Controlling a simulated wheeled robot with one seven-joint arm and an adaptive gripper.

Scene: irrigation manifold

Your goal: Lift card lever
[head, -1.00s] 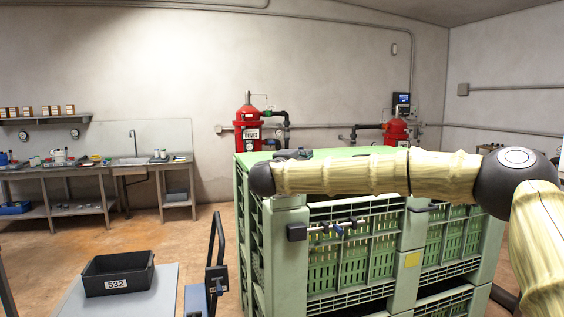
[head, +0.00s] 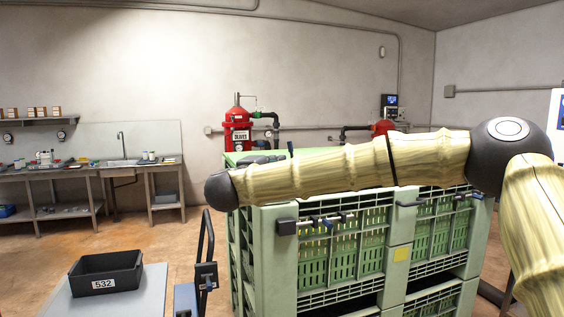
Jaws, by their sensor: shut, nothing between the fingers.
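No card lever can be made out with certainty. A thin bar with small dark and blue fittings (head: 326,221) runs from a black block (head: 286,226) along the upper front of the green crate (head: 268,262). A small dark handle (head: 410,203) sits further right on the crate front. My arm stretches leftward across the picture in front of the crate and ends at a dark rounded joint. My gripper cannot be made out. A dark grey shape (head: 262,158) shows behind the arm above the crate top; I cannot tell whether it is part of my arm.
A black bin (head: 105,272) marked 532 stands on a grey platform (head: 138,304) at lower left, beside an upright dark handle (head: 206,237). Red tanks (head: 238,128) with pipes stand behind the crate. A workbench (head: 70,175) lines the back left wall. Floor between is open.

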